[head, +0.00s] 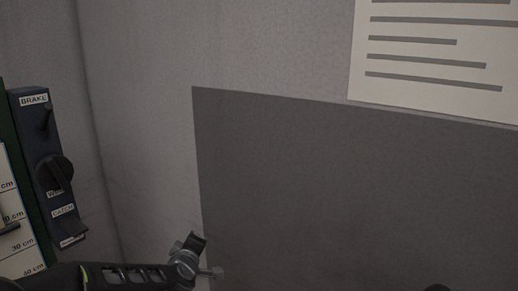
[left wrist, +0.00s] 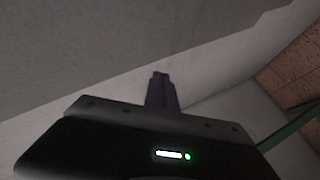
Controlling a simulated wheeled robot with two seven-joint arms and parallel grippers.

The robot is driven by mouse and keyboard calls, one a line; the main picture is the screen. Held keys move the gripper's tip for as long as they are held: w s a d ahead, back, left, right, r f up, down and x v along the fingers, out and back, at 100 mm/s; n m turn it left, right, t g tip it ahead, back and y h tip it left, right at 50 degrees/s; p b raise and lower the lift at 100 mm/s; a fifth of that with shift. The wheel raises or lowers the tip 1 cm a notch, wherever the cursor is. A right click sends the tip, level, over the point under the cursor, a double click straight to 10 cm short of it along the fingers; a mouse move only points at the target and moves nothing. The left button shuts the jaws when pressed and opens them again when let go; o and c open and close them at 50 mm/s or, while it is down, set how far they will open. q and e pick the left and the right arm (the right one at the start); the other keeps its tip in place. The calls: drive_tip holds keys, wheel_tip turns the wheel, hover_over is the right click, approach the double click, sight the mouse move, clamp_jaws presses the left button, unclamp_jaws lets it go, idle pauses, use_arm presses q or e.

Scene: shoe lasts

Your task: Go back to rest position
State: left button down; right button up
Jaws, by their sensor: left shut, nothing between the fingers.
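My left gripper (left wrist: 160,76) shows in the left wrist view with its dark fingers together and nothing between them. Its fingertips point towards a pale grey surface, and I cannot tell how far off that is. A black slotted bar (head: 130,275) with a metal, clamp-like end (head: 185,264) reaches in from the lower left of the head view. I cannot tell whether it is part of my left arm. My right gripper is in neither view.
A grey wall with a dark grey panel (head: 350,190) and a printed sheet (head: 435,50) fills most of the head view. At left stand a blue control box (head: 46,130) and a centimetre scale (head: 15,235). The left wrist view shows brownish tiles (left wrist: 295,70) and a green bar (left wrist: 290,128).

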use_arm(q)
drive_tip(key=s+d+f+m+g+h, duration=0.2)
drive_tip(key=s+d+f+m+g, duration=0.15)
drive_tip(key=s+f, duration=0.65)
drive_tip(key=s+d+f+m+g+h, duration=0.25)
drive_tip(key=s+d+f+m, duration=0.2)
drive_tip(key=f, duration=0.95)
drive_tip(key=s+f+m+g, duration=0.1)
drive_tip(key=s+f+g, duration=0.1)
drive_tip(key=s+f, duration=0.3)
drive_tip(key=s+d+f+m+g, duration=0.1)
drive_tip(key=s+f+g, duration=0.2)
drive_tip(key=s, duration=1.1)
drive_tip(key=s+d+f+g, duration=0.1)
drive_tip(key=s+f+g, duration=0.1)
drive_tip(key=s+f, duration=0.4)
drive_tip(key=s, duration=0.3)
drive_tip(key=shift+s+d+f+m+g, duration=0.15)
drive_tip(key=shift+d+f+m+g, duration=0.05)
drive_tip(key=shift+f+m+g, duration=0.2)
